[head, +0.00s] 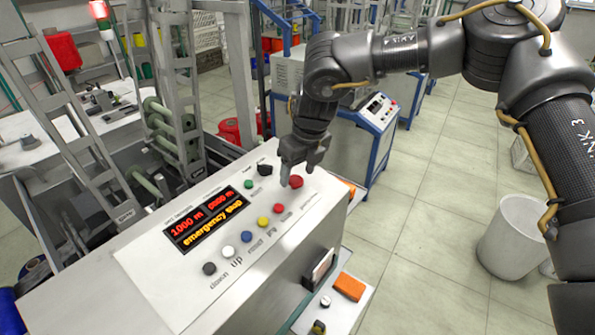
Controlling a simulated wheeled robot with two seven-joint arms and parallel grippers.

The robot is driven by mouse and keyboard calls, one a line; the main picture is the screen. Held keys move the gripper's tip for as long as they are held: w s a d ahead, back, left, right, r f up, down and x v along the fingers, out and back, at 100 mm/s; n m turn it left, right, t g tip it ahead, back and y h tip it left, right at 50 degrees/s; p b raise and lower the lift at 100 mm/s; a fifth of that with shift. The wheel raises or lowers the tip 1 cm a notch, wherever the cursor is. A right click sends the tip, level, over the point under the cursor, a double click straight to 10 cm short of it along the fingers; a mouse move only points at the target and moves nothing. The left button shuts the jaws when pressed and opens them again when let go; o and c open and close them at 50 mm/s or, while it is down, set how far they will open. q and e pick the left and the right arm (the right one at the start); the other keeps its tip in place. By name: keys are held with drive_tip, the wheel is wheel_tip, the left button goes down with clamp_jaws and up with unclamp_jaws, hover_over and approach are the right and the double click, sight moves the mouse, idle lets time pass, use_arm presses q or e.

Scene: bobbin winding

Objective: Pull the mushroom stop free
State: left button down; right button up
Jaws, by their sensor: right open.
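The mushroom stop, a red domed button (296,181), sits at the far right end of the control panel (160,275). My right gripper (297,178) comes down from above, its fingers just over and beside the red button. The jaws are open; I cannot tell whether a finger touches the button. Part of the button's back side is hidden by the fingers. The panel display (205,217) reads 1000 m, 0000 m and an emergency stop message. My left gripper is not in view.
A row of coloured buttons, including yellow (263,222) and blue (246,236), runs along the panel. A black knob (265,170) and a green button (248,184) are close to my gripper. Metal ladder-like frames stand on the left. A white bin (512,240) stands on the floor.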

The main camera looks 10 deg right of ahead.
drive_tip(key=p+v, duration=0.3)
drive_tip(key=v, duration=0.2)
idle(0.4)
